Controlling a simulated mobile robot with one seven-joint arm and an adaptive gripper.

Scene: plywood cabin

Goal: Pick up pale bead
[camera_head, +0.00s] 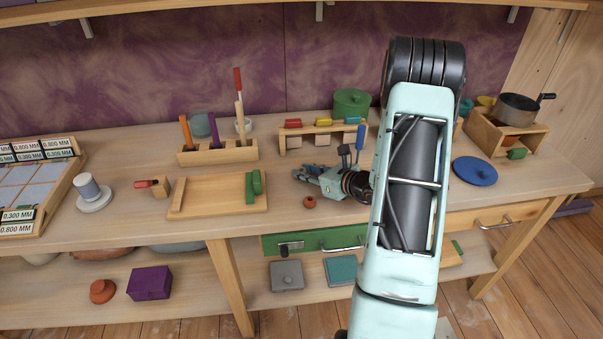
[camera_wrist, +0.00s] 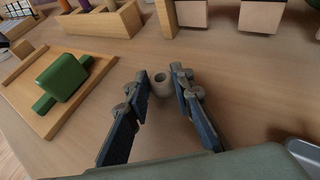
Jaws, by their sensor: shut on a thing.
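The pale bead (camera_wrist: 160,84) is a small, light grey-beige cylinder with a dark hole in its top. It sits upright between the fingertips of my gripper (camera_wrist: 161,82) in the wrist view. My gripper is shut on it, with a finger on each side. In the head view my gripper (camera_head: 301,174) is low over the workbench, right of the wooden tray, and the bead cannot be made out there. I cannot tell whether the bead touches the bench top.
A wooden tray (camera_head: 190,209) with a green block (camera_head: 253,185) lies to the left. A red-brown bead (camera_head: 309,202) lies near the bench's front edge. A slotted wooden holder (camera_head: 218,155) and a small rack (camera_head: 283,140) stand behind. A blue lid (camera_head: 474,171) lies at right.

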